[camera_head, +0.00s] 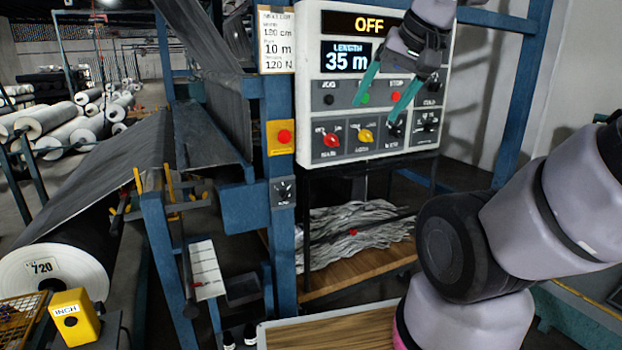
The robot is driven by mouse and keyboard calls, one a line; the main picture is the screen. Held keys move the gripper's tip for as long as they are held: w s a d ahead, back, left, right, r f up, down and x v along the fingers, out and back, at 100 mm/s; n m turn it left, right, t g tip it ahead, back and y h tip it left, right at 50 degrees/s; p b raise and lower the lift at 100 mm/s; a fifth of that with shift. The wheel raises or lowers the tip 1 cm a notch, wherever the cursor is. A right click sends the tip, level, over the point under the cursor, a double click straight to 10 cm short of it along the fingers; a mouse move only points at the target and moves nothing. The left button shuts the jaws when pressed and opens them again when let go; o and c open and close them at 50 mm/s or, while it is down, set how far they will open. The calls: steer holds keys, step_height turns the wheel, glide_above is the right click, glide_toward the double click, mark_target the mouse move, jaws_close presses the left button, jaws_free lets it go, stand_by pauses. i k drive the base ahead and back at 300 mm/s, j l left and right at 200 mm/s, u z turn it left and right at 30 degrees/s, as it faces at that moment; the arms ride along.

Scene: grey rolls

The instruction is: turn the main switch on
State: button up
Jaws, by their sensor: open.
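The control panel (311,100) is a white box on a blue frame, right of centre. Its upper display (370,24) reads OFF and a lower one (346,61) reads LENGTH 35 m. The main switch (331,139) looks to be the red rotary knob at the panel's lower left, with small blurred lettering under it. A yellow knob (365,136) and black knobs sit to its right. My gripper (375,111) is open and empty in front of the panel, its teal fingers pointing down-left. The fingertips appear above and right of the red knob; their distance from the panel is unclear.
A yellow box with a red button (284,136) is on the blue post left of the panel. A paper sheet (276,40) hangs above it. Grey fabric runs from a large roll (53,279) at left. A shelf with crumpled strips (355,231) is below the panel.

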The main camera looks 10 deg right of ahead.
mark_target(329, 139)
steer(key=j, duration=0.45)
steer(key=k+j+z, duration=0.15)
steer(key=j, duration=0.75)
steer(key=z, duration=0.05)
